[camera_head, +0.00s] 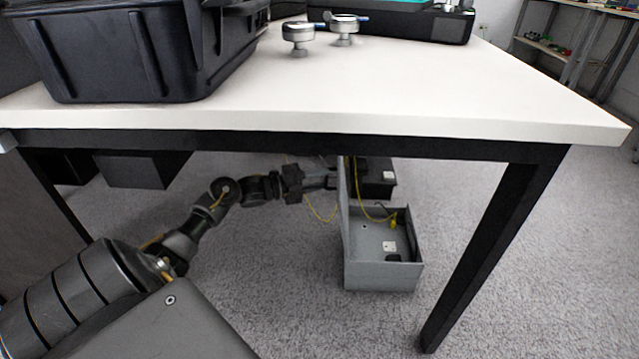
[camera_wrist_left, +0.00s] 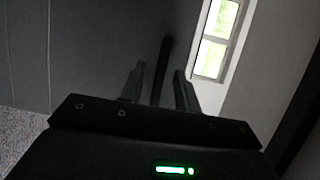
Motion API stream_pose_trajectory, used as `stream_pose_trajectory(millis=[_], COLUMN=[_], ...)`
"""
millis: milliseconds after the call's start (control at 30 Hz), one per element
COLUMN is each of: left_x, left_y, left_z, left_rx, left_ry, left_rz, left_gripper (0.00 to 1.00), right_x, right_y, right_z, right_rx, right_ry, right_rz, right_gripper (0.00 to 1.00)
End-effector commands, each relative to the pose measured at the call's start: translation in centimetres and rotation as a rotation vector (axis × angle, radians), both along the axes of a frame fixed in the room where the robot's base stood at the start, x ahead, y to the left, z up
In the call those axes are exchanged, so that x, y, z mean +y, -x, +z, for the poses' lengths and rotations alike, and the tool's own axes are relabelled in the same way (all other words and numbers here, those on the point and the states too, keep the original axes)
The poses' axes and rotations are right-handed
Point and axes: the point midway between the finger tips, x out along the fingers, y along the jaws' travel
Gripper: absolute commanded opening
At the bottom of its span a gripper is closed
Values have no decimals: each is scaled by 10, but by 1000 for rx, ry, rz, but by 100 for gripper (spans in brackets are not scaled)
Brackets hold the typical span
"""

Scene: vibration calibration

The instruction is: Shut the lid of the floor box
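The grey floor box (camera_head: 383,273) stands on the carpet under the table, its inside visible from above. Its lid (camera_head: 344,225) stands up, roughly upright, along the box's left side. My left arm reaches in under the table from the left. My left gripper (camera_head: 325,178) is at the lid's upper left side; whether it touches the lid is unclear. In the left wrist view the two fingers (camera_wrist_left: 159,88) are spread apart, with a narrow dark bar beyond or between them that I cannot identify. My right gripper is not in view.
The white table (camera_head: 400,90) spans above the arm, with a black leg (camera_head: 490,250) right of the box. A black case (camera_head: 140,50) and metal gauges (camera_head: 298,34) stand on top. A yellow cable (camera_head: 362,200) runs into the box. Carpet in front is clear.

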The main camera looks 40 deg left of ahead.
Motion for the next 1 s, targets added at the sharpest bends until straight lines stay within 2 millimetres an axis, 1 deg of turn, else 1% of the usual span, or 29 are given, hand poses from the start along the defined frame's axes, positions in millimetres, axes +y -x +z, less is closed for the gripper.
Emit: stream_pose_trajectory(millis=[200,267,400,467,833,967,1000], left_x=[0,0,0,0,-1,-7,-10], left_y=[0,0,0,0,-1,-5,-7], left_z=[0,0,0,0,2,7,9], left_rx=[0,0,0,0,3,19,28], left_ry=[0,0,0,0,-4,-26,-38], left_rz=[-1,-1,-1,-1,-1,-5,-6], left_gripper=[32,26,8,0,0,0,0], right_x=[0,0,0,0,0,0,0], right_y=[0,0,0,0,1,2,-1], right_z=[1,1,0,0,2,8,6], right_rx=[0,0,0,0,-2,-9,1], right_ry=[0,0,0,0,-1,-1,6], right_rz=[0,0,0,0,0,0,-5], right_gripper=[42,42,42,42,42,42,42])
